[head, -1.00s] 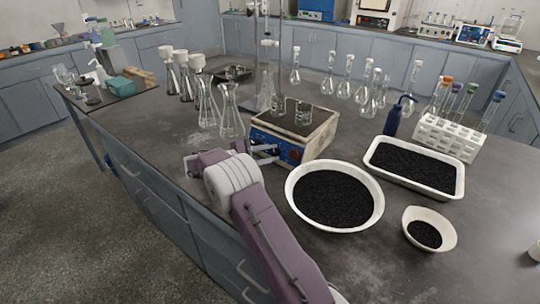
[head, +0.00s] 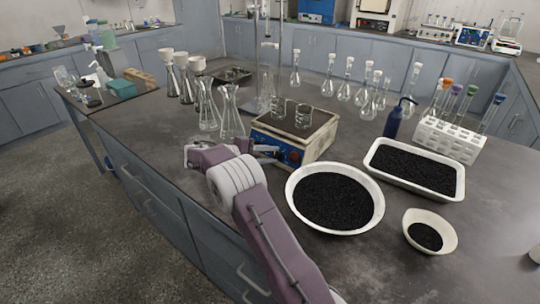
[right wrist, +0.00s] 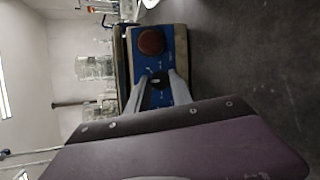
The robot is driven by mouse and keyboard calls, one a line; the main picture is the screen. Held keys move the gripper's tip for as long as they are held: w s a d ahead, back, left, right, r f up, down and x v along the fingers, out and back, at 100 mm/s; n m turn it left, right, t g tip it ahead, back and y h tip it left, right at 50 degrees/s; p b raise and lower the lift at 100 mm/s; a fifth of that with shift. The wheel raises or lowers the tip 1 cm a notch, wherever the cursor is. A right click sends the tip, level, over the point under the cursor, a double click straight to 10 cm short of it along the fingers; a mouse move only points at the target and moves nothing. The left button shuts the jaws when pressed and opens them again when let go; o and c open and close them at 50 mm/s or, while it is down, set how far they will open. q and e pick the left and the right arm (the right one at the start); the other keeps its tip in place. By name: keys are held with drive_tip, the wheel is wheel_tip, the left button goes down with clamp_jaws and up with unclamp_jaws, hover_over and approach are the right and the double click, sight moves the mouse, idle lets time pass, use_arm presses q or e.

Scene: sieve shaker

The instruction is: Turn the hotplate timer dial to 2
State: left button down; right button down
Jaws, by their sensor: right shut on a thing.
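The hotplate (head: 322,137) stands on the bench with its blue front panel facing the bench's front edge. In the right wrist view the panel (right wrist: 138,69) carries a large red knob (right wrist: 151,42) and a small dark dial (right wrist: 157,84) beside it. My right gripper (head: 270,151) is at the left part of the panel. In the right wrist view its fingers (right wrist: 160,86) are on either side of the small dial, shut on it. Any dial markings are too small to read. My left gripper is not in view.
Two glass beakers (head: 304,116) stand on the hotplate top. A white bowl of black granules (head: 374,190) is close to the right of my arm. Conical flasks (head: 231,123) stand left of the hotplate. A filled white tray (head: 460,185) and a tube rack (head: 447,140) are further right.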

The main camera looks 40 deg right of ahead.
drive_tip(key=shift+f, duration=0.15)
drive_tip(key=c, duration=1.1)
unclamp_jaws()
drive_tip(key=shift+c, duration=0.2)
drive_tip(key=shift+a, duration=0.1)
drive_tip(key=p+v, duration=0.2)
drive_tip(key=v, duration=0.6)
drive_tip(key=shift+a, duration=0.45)
